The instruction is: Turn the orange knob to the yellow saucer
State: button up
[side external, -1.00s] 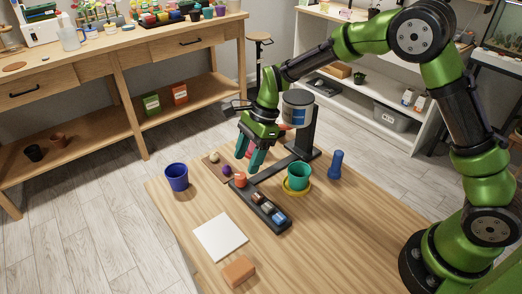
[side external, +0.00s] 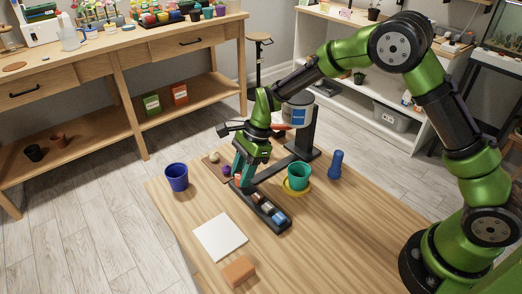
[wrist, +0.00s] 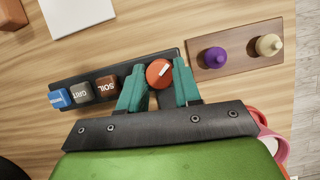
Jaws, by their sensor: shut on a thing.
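The orange knob (wrist: 159,73) sits at one end of the dark control strip (side external: 277,225). Its white pointer line points to the upper right in the wrist view. My gripper (side external: 243,183) is down at the knob with its teal fingers on either side, shut on it; in the side view they mostly hide the knob. The yellow saucer (side external: 288,189) lies on the table to the right of the strip in the side view, under a green pot (side external: 299,174). The saucer is not seen in the wrist view.
Blue, grey and brown labelled blocks (wrist: 107,85) line the strip beside the knob. A brown board (wrist: 237,60) with purple and cream knobs lies close by. A dispenser (side external: 314,130), blue cup (side external: 177,177), blue bottle (side external: 335,164), white tile (side external: 220,237) and orange-brown block (side external: 239,270) stand around.

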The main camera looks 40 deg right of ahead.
jog(key=shift+c, duration=0.6)
jog(key=shift+w+n, duration=0.1)
jog(key=shift+n, duration=0.3)
jog(key=n+g, duration=0.1)
jog(key=n, duration=0.2)
jog(key=shift+w+n+g, duration=0.1)
jog(key=shift+n+g, duration=0.3)
jog(key=n+g, duration=0.1)
jog(key=n, duration=0.1)
jog(key=n+h, duration=0.1)
jog(key=n, duration=0.2)
jog(key=shift+w+a+g+h, duration=0.1)
jog(key=shift+g+h, duration=0.2)
jog(key=shift+g, duration=0.1)
jog(key=n+h, duration=0.1)
jog(key=n, duration=0.4)
jog(key=shift+w+a+g, duration=0.1)
jog(key=shift+g, duration=0.3)
jog(key=n+h, duration=0.2)
jog(key=n, duration=0.3)
jog(key=shift+a, duration=0.1)
